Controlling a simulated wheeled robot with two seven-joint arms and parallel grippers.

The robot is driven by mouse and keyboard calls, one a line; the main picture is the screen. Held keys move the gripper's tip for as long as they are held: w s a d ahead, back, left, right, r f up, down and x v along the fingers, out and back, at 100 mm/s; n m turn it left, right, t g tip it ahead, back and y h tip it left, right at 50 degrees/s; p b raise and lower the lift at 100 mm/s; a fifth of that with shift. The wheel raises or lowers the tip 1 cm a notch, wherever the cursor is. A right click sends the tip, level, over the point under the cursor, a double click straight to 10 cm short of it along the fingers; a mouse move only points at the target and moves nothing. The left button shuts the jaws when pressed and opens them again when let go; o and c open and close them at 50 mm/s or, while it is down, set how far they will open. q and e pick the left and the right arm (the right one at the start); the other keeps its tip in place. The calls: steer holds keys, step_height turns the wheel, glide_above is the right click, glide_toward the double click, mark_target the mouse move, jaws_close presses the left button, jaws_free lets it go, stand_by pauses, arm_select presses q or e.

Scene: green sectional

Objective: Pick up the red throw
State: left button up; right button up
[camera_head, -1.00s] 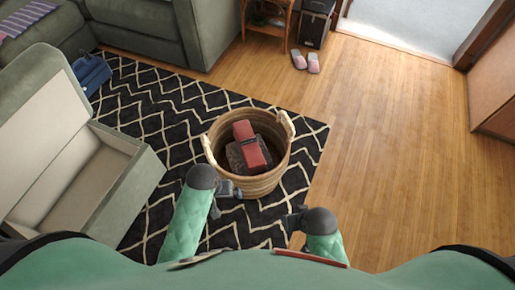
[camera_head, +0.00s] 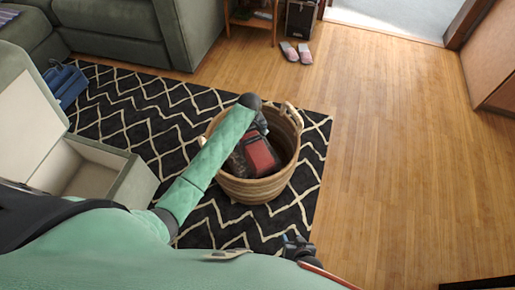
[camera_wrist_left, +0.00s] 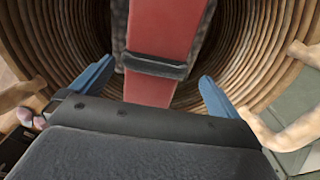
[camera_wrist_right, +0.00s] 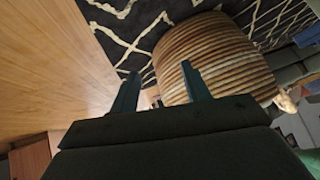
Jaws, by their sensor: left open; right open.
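The red throw (camera_head: 261,153) lies folded in the woven basket (camera_head: 262,190), with a dark band across it. In the left wrist view the red throw (camera_wrist_left: 163,30) runs between my open fingers, its dark band (camera_wrist_left: 155,65) just beyond them. My left gripper (camera_wrist_left: 152,85) is open over the basket mouth, fingers apart on either side of the throw and not visibly closed on it. In the head view my left arm hides part of the basket and throw. My right gripper (camera_wrist_right: 160,85) is open and empty, outside the basket and pointing towards its side wall (camera_wrist_right: 215,60).
A dark grey folded item (camera_head: 236,162) lies under the throw in the basket. The basket handles (camera_head: 292,114) stand up at the rim. An open green storage ottoman (camera_head: 90,172) is at left on the patterned rug (camera_head: 150,108). The wooden floor (camera_head: 400,150) at right is clear.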

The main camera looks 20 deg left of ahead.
mark_target(251, 137)
arm_select(q)
steer(key=shift+w+f, duration=0.15)
steer(key=shift+w, duration=0.05)
step_height(251, 137, down, 3)
steer(key=shift+r+b, duration=0.1)
steer(key=shift+b, duration=0.2)
step_height(251, 137, down, 5)
steer(key=shift+d+r+b, duration=0.1)
steer(key=shift+d+b, duration=0.05)
steer(key=shift+b, duration=0.45)
steer(key=c, duration=1.1)
arm_select(e)
steer(key=w+r+t, duration=0.3)
steer(key=w+r, duration=0.3)
steer(key=r, duration=0.2)
steer(key=w+a+r+t+y, duration=0.1)
steer(key=w+r+t, duration=0.3)
steer(key=r, duration=0.5)
steer(key=shift+w+a+r, duration=0.25)
steer(key=shift+w+a, duration=0.05)
steer(key=shift+w, duration=0.75)
arm_select(q)
steer(key=shift+w+r, duration=0.1)
steer(key=shift+r, duration=0.1)
arm_select(e)
steer(key=shift+f, duration=0.1)
